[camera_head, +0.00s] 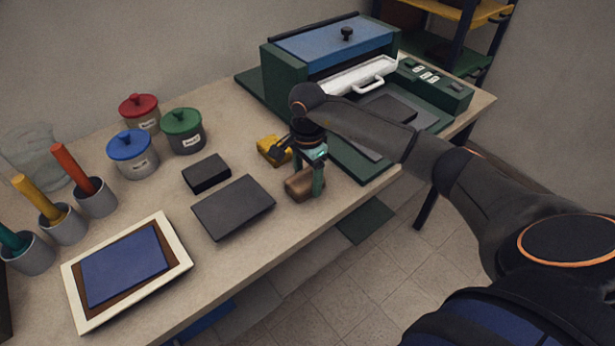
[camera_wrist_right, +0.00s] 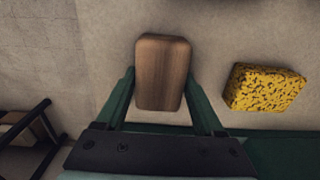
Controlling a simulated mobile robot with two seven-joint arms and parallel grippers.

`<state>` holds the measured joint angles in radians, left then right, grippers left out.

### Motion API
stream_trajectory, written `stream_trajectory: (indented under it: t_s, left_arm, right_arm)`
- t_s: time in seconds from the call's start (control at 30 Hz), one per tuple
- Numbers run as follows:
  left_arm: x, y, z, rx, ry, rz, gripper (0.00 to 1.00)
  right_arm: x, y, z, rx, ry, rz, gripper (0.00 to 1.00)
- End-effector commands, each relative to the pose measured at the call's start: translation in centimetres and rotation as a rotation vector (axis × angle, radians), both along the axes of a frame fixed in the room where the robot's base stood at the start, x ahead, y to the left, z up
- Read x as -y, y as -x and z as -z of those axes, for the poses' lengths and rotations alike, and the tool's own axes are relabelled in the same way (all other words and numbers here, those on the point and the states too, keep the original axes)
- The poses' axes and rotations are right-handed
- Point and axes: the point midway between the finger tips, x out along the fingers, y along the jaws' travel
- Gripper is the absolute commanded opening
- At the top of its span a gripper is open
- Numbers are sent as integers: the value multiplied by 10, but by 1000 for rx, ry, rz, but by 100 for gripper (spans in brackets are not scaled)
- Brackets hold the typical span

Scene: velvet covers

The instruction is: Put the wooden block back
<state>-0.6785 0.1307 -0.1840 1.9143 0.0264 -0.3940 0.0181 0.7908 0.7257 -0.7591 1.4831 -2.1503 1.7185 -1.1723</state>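The wooden block (camera_head: 299,188) is brown with rounded edges and is near the table's front edge. It also shows in the right wrist view (camera_wrist_right: 162,72), upper middle. My right gripper (camera_head: 308,172) points down at it. In the right wrist view the green fingers (camera_wrist_right: 161,78) stand on either side of the block, their tips against its sides; the gripper looks shut on it. I cannot tell whether the block touches the table. My left gripper is not in view.
A yellow sponge (camera_head: 273,150) lies just behind the block. A dark flat plate (camera_head: 233,207) and black block (camera_head: 206,173) lie left. The green press (camera_head: 286,88) stands behind. Lidded jars (camera_head: 184,131), cups (camera_head: 97,199) and a white-framed tray (camera_head: 76,299) are farther left.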

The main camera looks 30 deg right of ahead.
Motion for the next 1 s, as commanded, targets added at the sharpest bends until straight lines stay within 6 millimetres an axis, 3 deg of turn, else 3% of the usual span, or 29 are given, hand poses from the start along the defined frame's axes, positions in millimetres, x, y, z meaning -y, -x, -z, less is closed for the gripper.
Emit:
stream_trajectory:
  t_s: [0.03, 0.23, 0.6, 1.0]
  left_arm:
    - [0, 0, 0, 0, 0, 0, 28]
    - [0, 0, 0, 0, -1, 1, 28]
    - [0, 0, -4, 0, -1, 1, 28]
    - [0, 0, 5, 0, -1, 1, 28]
  right_arm:
    - [0, 0, -1, 0, 0, 0, 76]
    - [0, 0, 0, 0, 0, 0, 98]
    - [0, -1, -8, 2, 0, 0, 98]
    - [0, -1, -89, 5, 2, 0, 98]
